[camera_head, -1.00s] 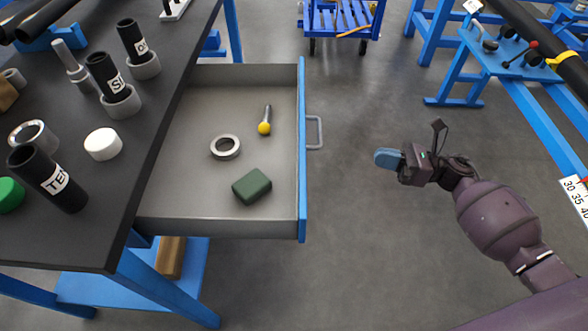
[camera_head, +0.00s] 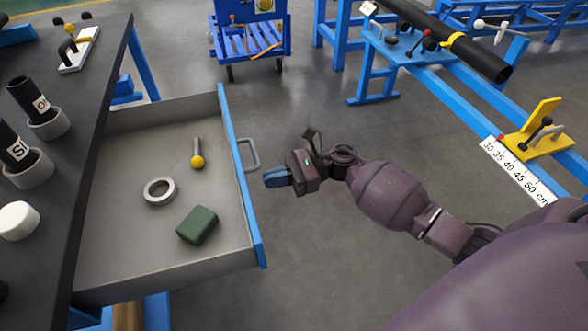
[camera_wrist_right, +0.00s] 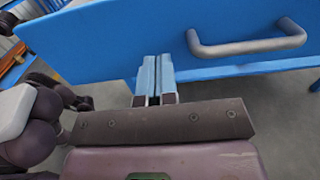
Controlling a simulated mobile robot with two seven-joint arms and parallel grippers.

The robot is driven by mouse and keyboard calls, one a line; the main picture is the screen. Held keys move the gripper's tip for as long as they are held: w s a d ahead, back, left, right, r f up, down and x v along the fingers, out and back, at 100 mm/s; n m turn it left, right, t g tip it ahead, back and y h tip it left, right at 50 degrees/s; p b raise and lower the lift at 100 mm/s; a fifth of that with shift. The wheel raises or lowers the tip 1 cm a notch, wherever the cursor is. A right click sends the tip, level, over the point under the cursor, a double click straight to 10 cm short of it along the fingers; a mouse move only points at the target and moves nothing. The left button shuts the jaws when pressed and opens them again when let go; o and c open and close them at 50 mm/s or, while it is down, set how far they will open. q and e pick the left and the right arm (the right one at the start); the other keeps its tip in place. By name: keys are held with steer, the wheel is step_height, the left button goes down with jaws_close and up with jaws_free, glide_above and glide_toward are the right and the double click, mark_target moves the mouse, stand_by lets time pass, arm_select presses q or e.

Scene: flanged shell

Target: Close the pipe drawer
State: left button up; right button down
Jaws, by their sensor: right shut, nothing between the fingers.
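The drawer (camera_head: 110,268) stands pulled out from under the dark workbench at left in the head view. Its blue front panel (camera_head: 241,178) faces right and carries a grey handle (camera_head: 252,158). A metal ring, a yellow-tipped bolt and a green block lie inside. My right gripper (camera_head: 268,178) is shut and empty, just right of the front panel and slightly below the handle. In the right wrist view its blue fingers (camera_wrist_right: 156,80) point at the blue panel (camera_wrist_right: 110,45), left of the handle (camera_wrist_right: 250,45); whether they touch it I cannot tell. My left gripper is not in view.
The workbench (camera_head: 98,95) holds black pipes in grey collars and a white cap (camera_head: 18,220). A blue cart (camera_head: 248,40) stands at the back. A blue rack with a pipe (camera_head: 450,40) and a scale (camera_head: 518,170) stands right. Grey floor is open between.

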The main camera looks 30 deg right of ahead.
steer(key=x, duration=0.3)
steer(key=shift+a, duration=0.25)
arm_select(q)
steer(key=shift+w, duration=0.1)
arm_select(e)
steer(key=shift+w+a, duration=0.1)
steer(key=b, duration=0.4)
glide_toward(123, 228)
steer(key=a+r, duration=0.1)
steer(key=a, duration=0.2)
steer(key=w+a+r, duration=0.1)
steer(key=a+r, duration=0.1)
steer(key=a, duration=0.1)
steer(key=w+a+r, duration=0.1)
steer(key=a, duration=0.1)
steer(key=shift+w+a+r, duration=0.25)
steer(key=shift+a+r, duration=0.05)
steer(key=shift+a, duration=0.1)
steer(key=shift+w+a, duration=0.1)
steer(key=shift+a, duration=0.15)
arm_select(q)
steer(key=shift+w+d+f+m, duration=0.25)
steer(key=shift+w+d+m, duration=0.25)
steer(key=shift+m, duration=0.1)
arm_select(e)
steer(key=shift+a+r, duration=0.15)
steer(key=shift+r, duration=0.05)
steer(key=shift+r, duration=0.15)
